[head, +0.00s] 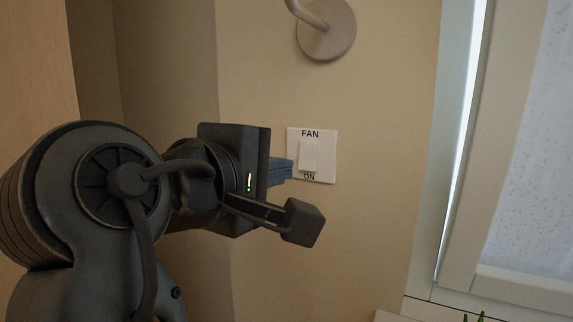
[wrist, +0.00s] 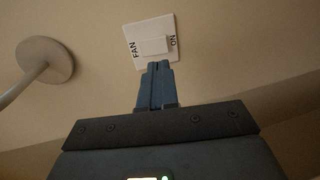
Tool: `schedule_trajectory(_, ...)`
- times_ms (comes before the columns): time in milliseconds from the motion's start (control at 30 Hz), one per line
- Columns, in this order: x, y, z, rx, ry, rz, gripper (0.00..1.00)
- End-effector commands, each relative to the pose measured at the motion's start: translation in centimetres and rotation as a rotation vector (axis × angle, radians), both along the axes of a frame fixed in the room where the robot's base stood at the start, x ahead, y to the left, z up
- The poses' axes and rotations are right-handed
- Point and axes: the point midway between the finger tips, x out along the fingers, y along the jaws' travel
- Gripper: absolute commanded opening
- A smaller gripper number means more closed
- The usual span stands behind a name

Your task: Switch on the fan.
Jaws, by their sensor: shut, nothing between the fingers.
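The fan switch (head: 309,155) is a white rocker on a white square plate on the beige wall, with "FAN" printed above it and "ON" below. It also shows in the wrist view (wrist: 153,45), turned on its side. My gripper (head: 288,169) is at the left edge of the plate in the head view, its fingers shut and empty. In the wrist view the closed blue fingertips (wrist: 159,66) point at the plate and overlap its near edge. I cannot tell whether they touch it. The rocker's tilt is too small to read.
A round wall fixture with a curved bar (head: 327,28) is above the switch; it also shows in the wrist view (wrist: 45,60). A pale-framed window (head: 530,170) is to the right. A light wooden panel (head: 35,130) stands at the far left. The wall around the plate is bare.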

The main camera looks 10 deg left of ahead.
Motion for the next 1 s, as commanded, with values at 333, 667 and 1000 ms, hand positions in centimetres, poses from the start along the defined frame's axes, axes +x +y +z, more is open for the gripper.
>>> schedule_trajectory(333, 5.6, -2.1, -0.9, 0.000, 0.001, -0.001, 0.00)
schedule_trajectory(667, 7.3, -2.6, -1.3, 0.002, -0.001, 0.001, 0.00)
schedule_trajectory(1000, 7.4, -2.8, -1.7, -0.006, -0.016, -0.002, 0.00)
